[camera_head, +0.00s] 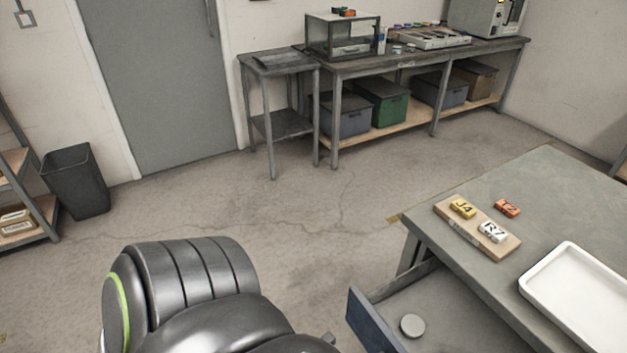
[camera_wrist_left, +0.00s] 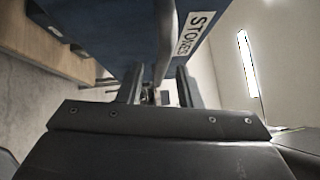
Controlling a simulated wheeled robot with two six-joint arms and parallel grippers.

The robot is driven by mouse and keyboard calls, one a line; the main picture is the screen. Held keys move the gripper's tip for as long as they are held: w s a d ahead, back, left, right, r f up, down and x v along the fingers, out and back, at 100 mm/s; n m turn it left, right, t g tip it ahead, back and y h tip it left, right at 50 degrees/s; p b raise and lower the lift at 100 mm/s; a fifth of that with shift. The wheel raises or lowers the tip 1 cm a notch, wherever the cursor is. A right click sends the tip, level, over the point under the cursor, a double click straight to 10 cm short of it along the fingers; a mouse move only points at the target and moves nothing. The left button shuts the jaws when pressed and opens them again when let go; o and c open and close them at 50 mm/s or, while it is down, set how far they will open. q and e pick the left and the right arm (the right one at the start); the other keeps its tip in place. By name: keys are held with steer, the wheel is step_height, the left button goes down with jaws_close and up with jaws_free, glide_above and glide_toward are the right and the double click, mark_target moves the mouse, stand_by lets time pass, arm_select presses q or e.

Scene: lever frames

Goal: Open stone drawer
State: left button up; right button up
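The stone drawer (camera_head: 369,320) sticks out from the near left side of the table and stands open in the head view, its inside partly visible. A round grey disc (camera_head: 412,326) lies in it. In the left wrist view the blue drawer front (camera_wrist_left: 110,28) carries a white label reading STONES (camera_wrist_left: 193,33). A grey bar handle (camera_wrist_left: 166,45) runs down in front of it. My left gripper (camera_wrist_left: 160,78) has its fingers apart on either side of the handle, with gaps visible. In the head view its fingers are mostly hidden. My right gripper is out of view.
The table (camera_head: 450,235) holds a wooden board (camera_head: 505,246) with J4 and R7 tags, an orange tag (camera_head: 507,208) and a white tray (camera_head: 578,295). A bin (camera_head: 75,182) and a workbench (camera_head: 400,62) stand by the walls. The floor between is clear.

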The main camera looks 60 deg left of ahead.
arm_select(q)
steer(key=b+v, duration=0.3)
steer(key=v, duration=1.2)
steer(key=shift+b, duration=0.3)
